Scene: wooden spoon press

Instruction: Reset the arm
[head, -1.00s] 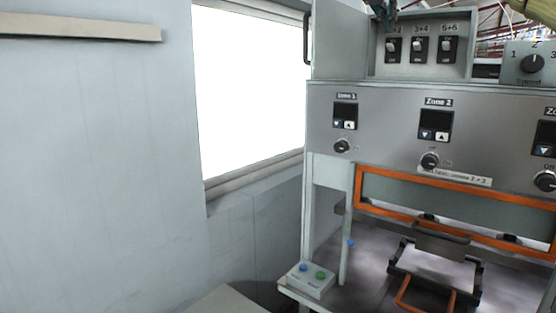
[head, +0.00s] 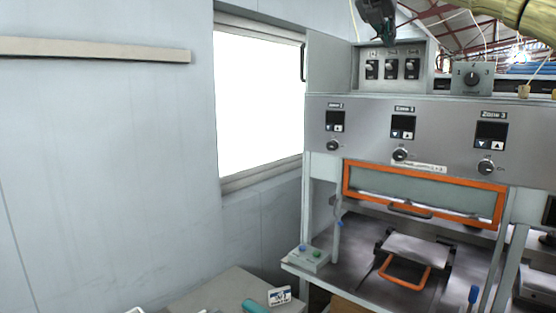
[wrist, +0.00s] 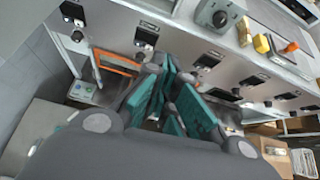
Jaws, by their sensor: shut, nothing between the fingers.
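My gripper (head: 381,34) hangs at the top of the head view, in front of the upper switch box of the press. In the wrist view its teal-padded fingers (wrist: 178,92) are shut with nothing held. The press (head: 360,112) has a grey control panel with several zone displays and knobs. My gripper is above this panel and seems apart from it. Below is an orange-framed window (head: 345,180) and a plate with an orange handle (head: 405,284).
A button box (head: 308,262) with blue and green buttons sits at the press's left front. A table (head: 215,292) with a teal cylinder (head: 256,306) and a small white card (head: 279,296) is at the bottom. Yellow and orange items (wrist: 262,43) sit on top of the press.

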